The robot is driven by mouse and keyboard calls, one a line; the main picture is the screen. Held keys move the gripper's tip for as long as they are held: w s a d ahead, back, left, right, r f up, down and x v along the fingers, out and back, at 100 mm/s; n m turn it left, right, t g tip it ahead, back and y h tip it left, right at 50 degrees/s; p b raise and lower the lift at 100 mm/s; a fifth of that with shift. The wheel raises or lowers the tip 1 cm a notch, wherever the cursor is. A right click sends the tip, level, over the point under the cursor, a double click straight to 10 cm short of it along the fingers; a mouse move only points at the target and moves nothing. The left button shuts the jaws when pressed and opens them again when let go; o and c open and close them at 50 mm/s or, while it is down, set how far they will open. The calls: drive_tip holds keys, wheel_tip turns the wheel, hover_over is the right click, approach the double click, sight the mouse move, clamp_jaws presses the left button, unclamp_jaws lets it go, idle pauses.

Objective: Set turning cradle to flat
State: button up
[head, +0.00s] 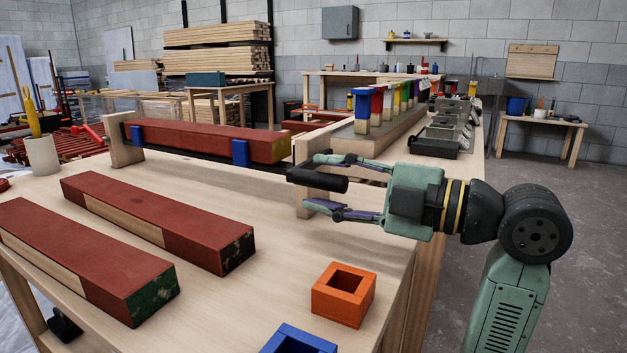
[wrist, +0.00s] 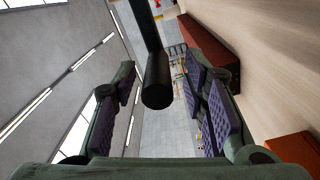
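The turning cradle has a light wooden post (head: 118,145) at its left end and another (head: 303,172) at its right end. A red-painted batten (head: 195,141) lies lengthwise in it, held by blue clips (head: 240,152). A black cylindrical handle (head: 325,181) sticks out at the cradle's right end. My gripper (head: 312,183) is open, with one finger above and one below this handle in the head view. In the wrist view the handle (wrist: 157,85) stands between the two finger pads, with a visible gap on both sides. The handle's joint to the cradle is partly hidden.
Two part-painted red battens (head: 155,215) (head: 85,255) lie on the table in front of the cradle. An orange square holder (head: 343,293) and a blue one (head: 298,340) stand near the front edge. Behind, a bench carries a row of coloured blocks (head: 377,105) and dark trays (head: 440,137).

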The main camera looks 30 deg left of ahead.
drive_tip(key=d, duration=0.9)
drive_tip(key=shift+s, duration=0.15)
